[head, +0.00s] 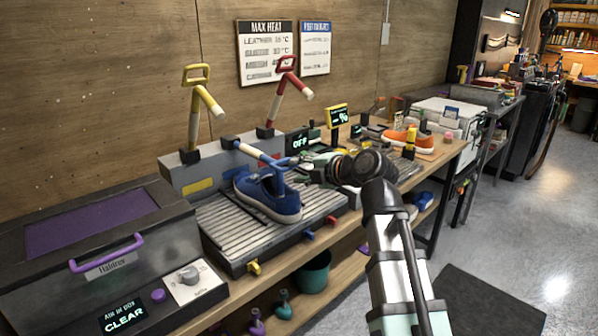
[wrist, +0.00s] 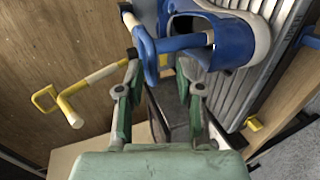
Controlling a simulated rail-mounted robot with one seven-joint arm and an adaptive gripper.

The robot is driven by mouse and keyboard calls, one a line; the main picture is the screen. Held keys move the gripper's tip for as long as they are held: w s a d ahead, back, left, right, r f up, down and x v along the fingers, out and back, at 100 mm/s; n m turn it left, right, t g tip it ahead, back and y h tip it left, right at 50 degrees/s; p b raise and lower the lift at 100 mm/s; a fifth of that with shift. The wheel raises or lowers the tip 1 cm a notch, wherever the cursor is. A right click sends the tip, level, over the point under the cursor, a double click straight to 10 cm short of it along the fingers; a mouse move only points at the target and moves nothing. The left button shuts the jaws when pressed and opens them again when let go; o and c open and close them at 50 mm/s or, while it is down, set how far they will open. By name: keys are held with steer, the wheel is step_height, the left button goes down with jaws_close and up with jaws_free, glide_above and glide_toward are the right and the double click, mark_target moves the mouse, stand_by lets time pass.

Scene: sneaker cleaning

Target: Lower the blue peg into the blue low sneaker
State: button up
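The blue low sneaker (head: 270,199) sits on a ridged grey rack (head: 222,229); it also shows at the top of the wrist view (wrist: 238,32). The blue peg (head: 251,151) is hinged on the grey box behind and leans down over the sneaker. In the wrist view the peg (wrist: 183,43) has a blue-and-white shaft pointing to the sneaker's opening; I cannot tell how far its tip is inside. My gripper (wrist: 158,68) is open, with its fingers apart on either side of the peg's blue handle. In the head view my gripper (head: 303,166) is beside the sneaker.
A yellow peg (head: 208,100) and a red peg (head: 294,82) stand raised on the grey box (head: 190,170). A dark machine with a purple handle (head: 108,252) is at the left. An orange sneaker (head: 408,140) and small devices stand farther right along the bench.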

steer(key=v, duration=1.1)
steer(key=shift+s, duration=0.1)
